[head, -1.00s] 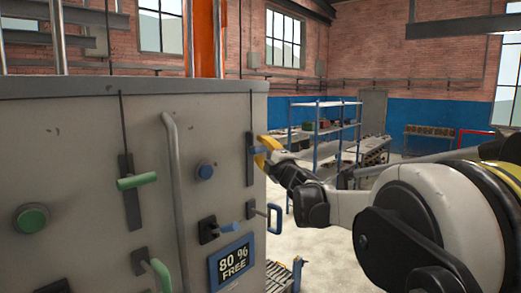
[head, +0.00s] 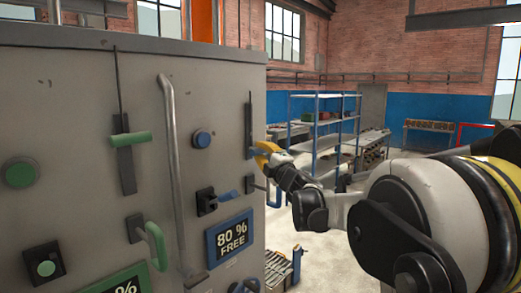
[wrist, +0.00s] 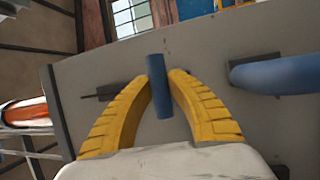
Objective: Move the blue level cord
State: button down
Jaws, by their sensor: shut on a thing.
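The blue level cord's handle (head: 252,153) is a short blue bar at the low end of a dark upright slot plate (head: 249,120), near the right edge of the grey panel. My gripper (head: 263,151) has yellow fingers closed around this handle. In the wrist view the blue handle (wrist: 159,86) stands between the two yellow fingertips of my gripper (wrist: 160,82). The dark slot plate shows behind it. The fingers hide part of the handle in the head view.
The grey panel (head: 75,85) also carries a green-handled slide (head: 130,139), a blue button (head: 202,139), a blue lever (head: 222,195) and a long grey bar handle (head: 172,150). A thick blue handle (wrist: 280,75) is close by in the wrist view.

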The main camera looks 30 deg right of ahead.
jog(key=shift+s+f, duration=0.1)
jog(key=shift+f, duration=0.05)
jog(key=c, duration=1.5)
grip_release()
jog(key=shift+o, duration=1.2)
jog(key=shift+w+f, duration=0.1)
jog(key=shift+w, duration=0.15)
jog(key=shift+s, duration=0.15)
jog(key=s+f, duration=0.2)
jog(key=s, duration=0.9)
jog(key=shift+s+a, duration=0.35)
jog(key=shift+f, duration=0.1)
